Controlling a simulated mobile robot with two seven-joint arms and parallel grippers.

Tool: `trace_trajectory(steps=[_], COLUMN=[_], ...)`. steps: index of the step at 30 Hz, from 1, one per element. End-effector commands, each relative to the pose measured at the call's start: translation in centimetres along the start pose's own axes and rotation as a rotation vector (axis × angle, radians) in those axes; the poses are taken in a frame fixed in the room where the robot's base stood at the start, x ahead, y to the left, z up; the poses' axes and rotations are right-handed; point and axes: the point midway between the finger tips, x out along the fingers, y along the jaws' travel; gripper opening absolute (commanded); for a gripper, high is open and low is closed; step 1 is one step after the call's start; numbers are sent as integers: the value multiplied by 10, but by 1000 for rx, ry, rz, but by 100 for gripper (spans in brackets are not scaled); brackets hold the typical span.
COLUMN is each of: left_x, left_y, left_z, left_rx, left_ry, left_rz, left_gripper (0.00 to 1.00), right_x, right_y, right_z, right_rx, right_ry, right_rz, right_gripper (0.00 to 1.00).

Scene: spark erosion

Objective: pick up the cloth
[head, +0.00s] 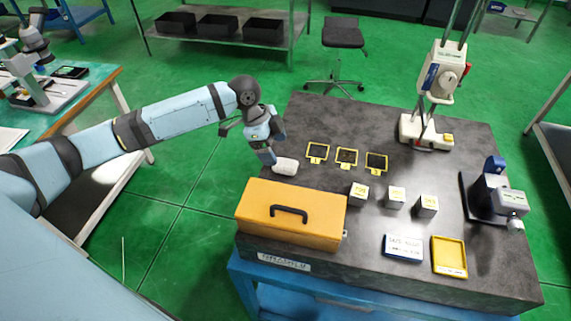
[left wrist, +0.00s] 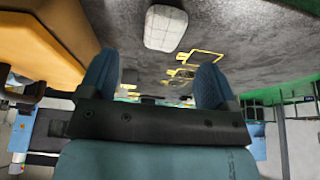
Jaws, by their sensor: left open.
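The cloth is a small white rounded pad (head: 285,166) lying on the dark table top, behind the orange toolbox and near the table's left edge. My left gripper (head: 268,155) is just to the left of the cloth in the head view, pointing down. In the left wrist view the cloth (left wrist: 166,27) shows beyond the fingertips, lying on the dark surface. The fingers of my left gripper (left wrist: 157,75) are spread apart with nothing between them. I cannot tell the exact gap between the fingertips and the cloth. My right gripper is in neither view.
The orange toolbox (head: 290,213) stands close in front of the cloth; it also shows in the left wrist view (left wrist: 42,45). Yellow-framed squares (head: 346,158) lie to the right, with small white blocks (head: 396,197) nearer. A white device on a stand (head: 425,133) is farther back.

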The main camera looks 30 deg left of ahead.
Motion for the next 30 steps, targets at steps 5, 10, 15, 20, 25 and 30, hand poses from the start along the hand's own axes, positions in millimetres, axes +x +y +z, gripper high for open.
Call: trace_trajectory(steps=[5,10,15,20,25,30], left_x=[10,26,52,61,61,61], left_y=[0,-1,-2,-3,-3,-3], left_z=[0,-2,-4,-3,-3,-3], left_rx=[-1,-1,0,0,0,0], left_ry=[0,-1,-1,0,-1,-1], left_rz=[-1,2,1,-1,-1,-1], left_gripper=[83,83,83,83,76,37], right_x=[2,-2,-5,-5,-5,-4], right_y=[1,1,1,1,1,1], right_z=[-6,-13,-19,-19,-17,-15], right_rx=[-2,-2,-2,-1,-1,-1], right_ry=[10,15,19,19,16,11], right_rz=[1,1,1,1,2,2], right_gripper=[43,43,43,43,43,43])
